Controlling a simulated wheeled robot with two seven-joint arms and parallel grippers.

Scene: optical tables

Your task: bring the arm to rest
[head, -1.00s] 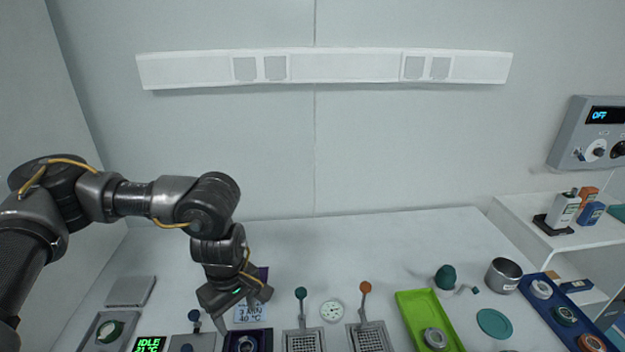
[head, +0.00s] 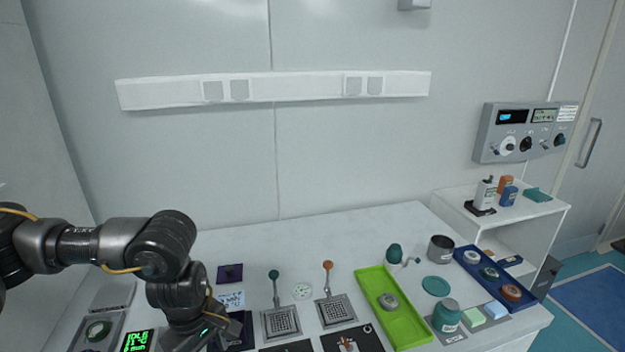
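My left arm (head: 95,245) comes in from the left, bent down at the wrist over the front left of the white table (head: 350,240). My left gripper (head: 208,342) points down at the bottom edge of the head view, beside a dark block. Its fingers look spread, with nothing seen between them; the tips are partly cut off. My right gripper is not in view.
Near the gripper are a green-lit display (head: 136,341), a purple square (head: 230,273) and two grated plates (head: 281,322). Right of them are a green tray (head: 378,300), a metal cup (head: 440,248) and a blue tray (head: 468,262). The table's back middle is clear.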

